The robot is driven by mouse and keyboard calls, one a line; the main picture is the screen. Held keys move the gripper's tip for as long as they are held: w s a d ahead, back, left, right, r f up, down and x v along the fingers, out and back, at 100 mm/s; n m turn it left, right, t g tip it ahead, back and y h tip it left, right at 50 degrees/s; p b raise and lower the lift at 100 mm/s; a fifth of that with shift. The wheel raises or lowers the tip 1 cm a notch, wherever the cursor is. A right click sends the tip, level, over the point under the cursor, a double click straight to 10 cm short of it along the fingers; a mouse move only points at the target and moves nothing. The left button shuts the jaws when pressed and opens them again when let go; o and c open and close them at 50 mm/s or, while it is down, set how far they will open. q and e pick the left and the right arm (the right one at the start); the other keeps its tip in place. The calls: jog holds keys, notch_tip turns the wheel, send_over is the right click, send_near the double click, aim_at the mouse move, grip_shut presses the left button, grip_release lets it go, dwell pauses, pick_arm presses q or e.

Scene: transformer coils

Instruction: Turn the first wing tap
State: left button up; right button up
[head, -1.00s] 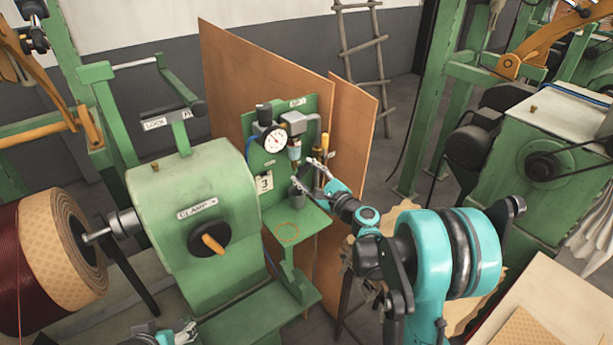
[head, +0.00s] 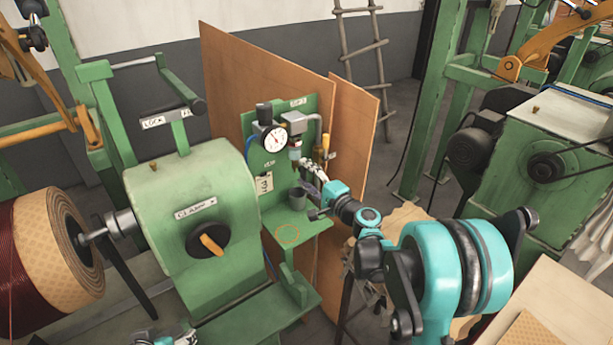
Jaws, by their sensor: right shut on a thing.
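A green panel (head: 306,108) carries a round white gauge (head: 275,138) and a small air unit with a grey bowl (head: 295,153). My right gripper (head: 306,168) is at the panel, just below and right of this bowl. Its fingers are together, shut on a small part there that I take to be the first wing tap. The fingers hide the tap, so its angle cannot be told. My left gripper (head: 180,338) is partly in view at the bottom edge, away from the panel; its jaws cannot be made out.
A dark cup (head: 297,198) stands on the green shelf (head: 310,225) below my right gripper. A yellow-handled tool (head: 325,143) is right of the air unit. The green winding machine (head: 190,185) with a black-and-orange knob (head: 207,239) stands left. Brown boards (head: 354,135) stand behind.

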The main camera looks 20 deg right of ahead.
jog(key=shift+n, duration=0.5)
jog(key=o, duration=1.2)
jog(key=shift+c, duration=0.2)
jog(key=shift+s, duration=0.1)
jog(key=v, duration=1.2)
